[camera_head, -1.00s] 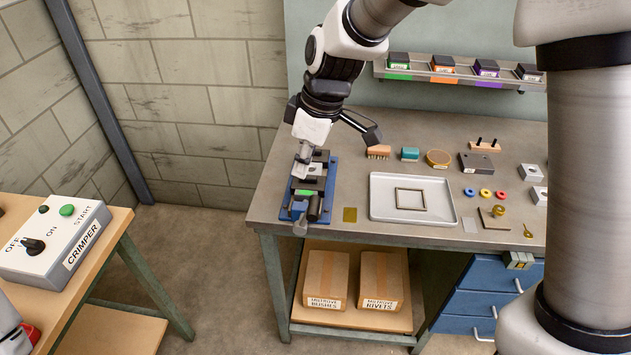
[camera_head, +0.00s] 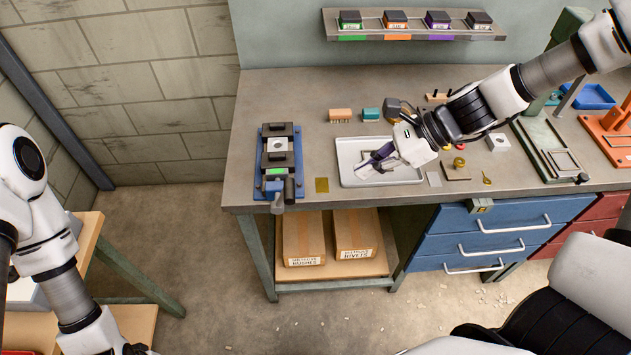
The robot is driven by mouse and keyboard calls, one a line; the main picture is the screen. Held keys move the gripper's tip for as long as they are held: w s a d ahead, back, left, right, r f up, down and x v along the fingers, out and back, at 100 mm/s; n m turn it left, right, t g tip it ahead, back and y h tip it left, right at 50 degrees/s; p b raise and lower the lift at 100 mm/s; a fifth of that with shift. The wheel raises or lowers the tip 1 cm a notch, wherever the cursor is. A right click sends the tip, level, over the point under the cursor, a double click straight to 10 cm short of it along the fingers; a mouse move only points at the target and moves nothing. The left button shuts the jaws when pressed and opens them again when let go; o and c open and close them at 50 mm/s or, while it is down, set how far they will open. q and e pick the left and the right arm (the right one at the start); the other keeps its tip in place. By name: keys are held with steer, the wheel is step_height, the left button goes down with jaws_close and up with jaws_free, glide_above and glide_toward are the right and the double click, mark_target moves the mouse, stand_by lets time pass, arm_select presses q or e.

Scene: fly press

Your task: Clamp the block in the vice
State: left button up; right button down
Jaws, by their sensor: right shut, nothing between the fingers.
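The vice (camera_head: 263,167) is on the left end of the bench, with a blue base, black jaws and a handle towards the front edge. A pale block (camera_head: 278,144) with a dark hole sits between its black jaws. I cannot tell whether both jaws press on it. My right gripper (camera_head: 368,167) is shut and empty over the white tray (camera_head: 347,177), apart from the vice, and hides part of the tray. My left arm hangs at the left edge. Its gripper end is cut off at the bottom, and the fingers do not show clearly.
Another pale block (camera_head: 498,142) lies to the right. A shelf (camera_head: 420,34) with stamps hangs above. Boxes (camera_head: 304,238) sit below the bench.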

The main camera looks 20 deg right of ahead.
steer(key=w+a+r+b+x, duration=0.1)
steer(key=b+x, duration=0.3)
steer(key=x, duration=0.8)
steer(key=shift+a+r, duration=0.45)
steer(key=shift+a, duration=0.05)
steer(key=shift+w, duration=0.1)
